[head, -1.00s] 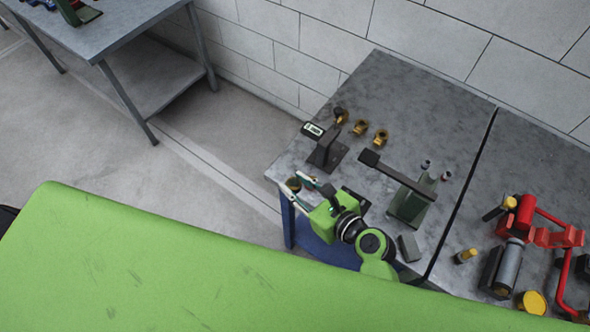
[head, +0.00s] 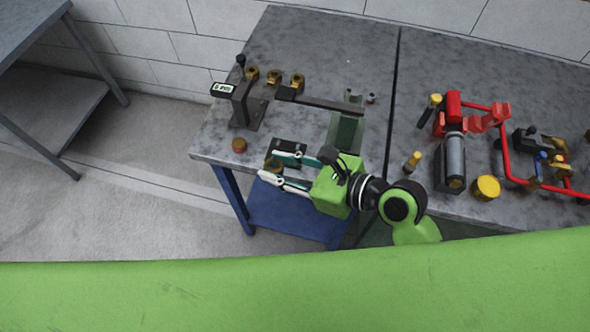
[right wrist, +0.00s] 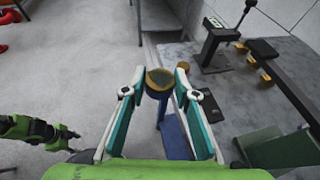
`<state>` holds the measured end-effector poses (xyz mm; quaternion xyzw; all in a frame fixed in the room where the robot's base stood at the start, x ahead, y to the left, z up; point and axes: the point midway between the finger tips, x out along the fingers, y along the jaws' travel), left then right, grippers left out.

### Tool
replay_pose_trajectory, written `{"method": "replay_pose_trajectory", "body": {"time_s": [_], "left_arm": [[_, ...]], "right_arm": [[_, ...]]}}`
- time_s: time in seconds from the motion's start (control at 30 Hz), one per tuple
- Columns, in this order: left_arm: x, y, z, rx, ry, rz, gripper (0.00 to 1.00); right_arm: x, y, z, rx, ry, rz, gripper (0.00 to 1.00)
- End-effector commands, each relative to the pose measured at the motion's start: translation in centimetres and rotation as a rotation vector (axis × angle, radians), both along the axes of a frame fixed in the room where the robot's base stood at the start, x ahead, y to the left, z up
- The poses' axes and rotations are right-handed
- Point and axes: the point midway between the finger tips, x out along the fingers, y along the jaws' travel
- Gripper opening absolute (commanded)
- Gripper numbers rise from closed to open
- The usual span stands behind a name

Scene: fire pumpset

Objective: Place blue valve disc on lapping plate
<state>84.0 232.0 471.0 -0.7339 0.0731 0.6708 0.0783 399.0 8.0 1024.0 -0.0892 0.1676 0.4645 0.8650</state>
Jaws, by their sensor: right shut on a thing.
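My right gripper (head: 274,171) is at the front left of the workbench, shut on a round brass-coloured disc (head: 273,161). Whether the disc touches the bench or plate is unclear.
A second disc (head: 239,146), brass with a reddish side, stands near the bench's left edge. Red piping (head: 505,150) is farther right.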

Motion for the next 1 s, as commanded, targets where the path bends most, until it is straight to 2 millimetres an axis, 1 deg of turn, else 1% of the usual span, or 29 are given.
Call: {"method": "replay_pose_trajectory", "body": {"time_s": [0.03, 0.17, 0.27, 0.37, 0.63, 0.67, 0.7, 0.8, 0.9, 1.0], "left_arm": [[-0.2, -0.1, -1.3, 0.000, 0.003, 0.000, 0.44], [-0.3, 0.0, -1.9, 0.000, 0.004, 0.000, 0.44], [-0.1, 0.0, -1.9, -0.001, 0.002, 0.000, 0.44], [0.2, 0.0, -1.7, 0.001, -0.002, -0.001, 0.44], [0.8, 0.2, -1.4, 0.002, -0.011, -0.001, 0.44], [0.8, 0.2, -1.4, 0.002, -0.011, -0.001, 0.44], [0.8, 0.2, -1.6, 0.002, -0.011, -0.001, 0.44], [0.8, 0.2, -1.8, 0.002, -0.011, -0.001, 0.44], [0.8, 0.2, -1.9, 0.002, -0.011, -0.001, 0.44], [0.7, 0.2, -2.0, 0.002, -0.010, -0.001, 0.44]], "right_arm": [[-0.1, -0.3, -0.4, -0.003, -0.006, 0.005, 0.00], [-0.4, -0.9, 0.0, -0.005, -0.003, 0.009, 0.00], [0.3, -1.1, -0.1, -0.007, 0.000, 0.009, 0.00], [2.2, -1.3, -0.7, -0.008, -0.001, 0.008, 0.00], [8.5, -1.8, -3.5, -0.007, 0.001, 0.008, 0.00], [9.1, -1.9, -4.0, -0.007, 0.002, 0.007, 0.00], [9.6, -1.9, -5.1, -0.007, 0.005, 0.009, 0.00], [11.0, -2.0, -6.8, -0.006, 0.003, 0.009, 0.00], [12.1, -2.1, -8.0, -0.006, 0.002, 0.007, 0.00], [12.7, -2.1, -8.7, -0.005, 0.001, 0.009, 0.00]]}}
